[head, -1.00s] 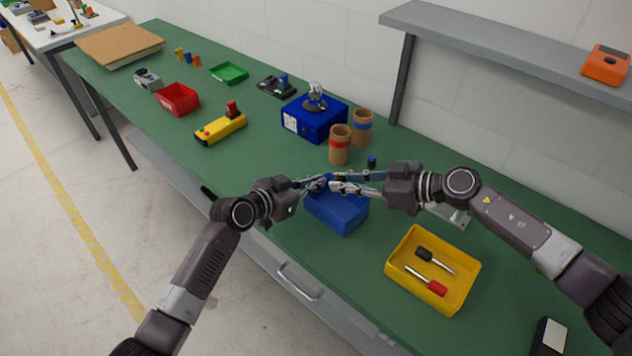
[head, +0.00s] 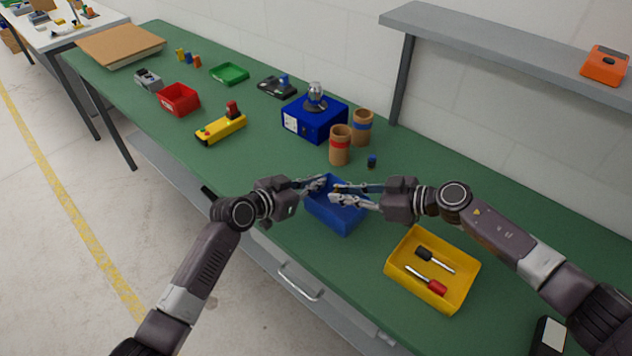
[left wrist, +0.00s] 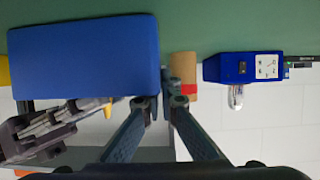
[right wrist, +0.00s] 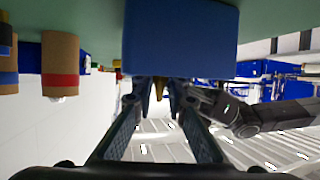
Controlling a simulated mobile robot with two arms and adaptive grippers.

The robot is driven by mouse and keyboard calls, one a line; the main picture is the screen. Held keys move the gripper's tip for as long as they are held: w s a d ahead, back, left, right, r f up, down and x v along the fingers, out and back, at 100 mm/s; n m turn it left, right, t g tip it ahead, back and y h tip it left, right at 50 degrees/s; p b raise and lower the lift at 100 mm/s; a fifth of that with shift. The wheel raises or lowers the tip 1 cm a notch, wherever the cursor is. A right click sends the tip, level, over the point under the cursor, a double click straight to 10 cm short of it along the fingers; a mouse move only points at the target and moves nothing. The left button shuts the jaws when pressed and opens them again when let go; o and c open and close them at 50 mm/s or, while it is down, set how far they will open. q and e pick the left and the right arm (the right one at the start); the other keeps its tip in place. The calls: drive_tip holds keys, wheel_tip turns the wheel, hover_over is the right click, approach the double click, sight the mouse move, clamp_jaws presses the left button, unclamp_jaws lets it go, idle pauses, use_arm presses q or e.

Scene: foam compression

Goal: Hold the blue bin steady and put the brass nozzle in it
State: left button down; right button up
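The blue bin (head: 345,220) sits upright on the green bench, in front of my body. My left gripper (head: 322,181) is at the bin's back left rim. In the left wrist view its fingertips (left wrist: 165,100) are close together at the edge of the bin (left wrist: 85,55) and look shut on its wall. My right gripper (head: 333,193) is over the bin's opening. The nozzle also shows in the left wrist view (left wrist: 107,108). The bin's inside is mostly hidden by the right gripper.
A yellow tray (head: 395,272) with two screwdrivers stands right of the bin. Two cardboard tubes (head: 339,150) (head: 363,123), a small dark blue-topped part (head: 372,161) and a blue box (head: 312,125) stand behind. A shelf (head: 500,55) overhangs the back right.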

drive_tip(key=o, duration=0.5)
drive_tip(key=shift+s+f, duration=0.3)
drive_tip(key=shift+f, duration=0.3)
drive_tip(key=shift+o, duration=0.2)
drive_tip(key=shift+d, duration=0.1)
use_arm(q)
drive_tip(key=shift+a, duration=0.1)
use_arm(e)
drive_tip(key=shift+d, duration=0.2)
use_arm(q)
drive_tip(key=shift+w, duration=0.1)
use_arm(e)
drive_tip(key=r+v, duration=0.1)
drive_tip(key=v, duration=1)
drive_tip(key=shift+r, duration=0.25)
drive_tip(key=shift+d, duration=0.1)
use_arm(q)
drive_tip(key=c, duration=2.1)
unclamp_jaws()
use_arm(e)
drive_tip(key=shift+w, duration=0.1)
